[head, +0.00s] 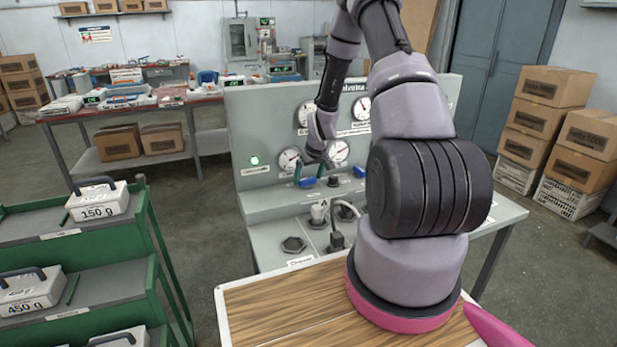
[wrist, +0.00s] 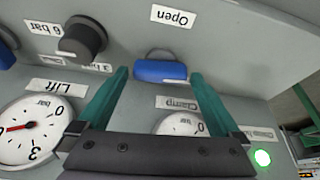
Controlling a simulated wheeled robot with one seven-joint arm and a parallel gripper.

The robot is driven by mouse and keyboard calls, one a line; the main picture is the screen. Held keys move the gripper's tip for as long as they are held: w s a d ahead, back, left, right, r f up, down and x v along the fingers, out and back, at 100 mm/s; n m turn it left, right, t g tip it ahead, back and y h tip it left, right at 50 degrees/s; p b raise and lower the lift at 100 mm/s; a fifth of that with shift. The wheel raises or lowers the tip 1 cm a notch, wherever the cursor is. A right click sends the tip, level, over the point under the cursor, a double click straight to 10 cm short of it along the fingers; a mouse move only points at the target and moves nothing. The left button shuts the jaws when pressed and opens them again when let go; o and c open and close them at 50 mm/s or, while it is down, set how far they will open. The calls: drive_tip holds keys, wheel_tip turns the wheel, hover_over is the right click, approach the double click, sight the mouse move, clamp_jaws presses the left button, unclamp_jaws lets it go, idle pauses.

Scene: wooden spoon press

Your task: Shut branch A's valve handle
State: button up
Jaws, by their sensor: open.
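A blue valve handle (wrist: 160,71) sits on the grey panel, between a label reading "Open" and a label reading "Clamp". It lies crosswise in the wrist view. My gripper (wrist: 157,76) is open, with one green finger on each side of this handle and a gap to both. In the head view the handle (head: 307,182) shows just beside my fingers (head: 308,174). A second blue handle (head: 359,171) is farther right on the panel; its edge shows in the wrist view (wrist: 6,52). I cannot read which handle is branch A.
A black knob (wrist: 84,38) stands between the two handles. Lift (wrist: 30,130) and Clamp (wrist: 180,126) gauges and a lit green lamp (wrist: 262,158) are nearby. Below the handles are hex sockets (head: 293,245) and a hose (head: 346,207). A green rack (head: 90,270) with weights stands left.

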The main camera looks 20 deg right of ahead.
drive_tip(key=c, duration=1.1)
drive_tip(key=shift+m+h, duration=0.3)
drive_tip(key=shift+m, duration=0.4)
drive_tip(key=shift+c, duration=0.2)
drive_tip(key=o, duration=1.1)
drive_tip(key=shift+o, duration=0.2)
drive_tip(key=v, duration=1)
drive_tip(key=shift+s+r, duration=0.25)
drive_tip(key=shift+r, duration=0.1)
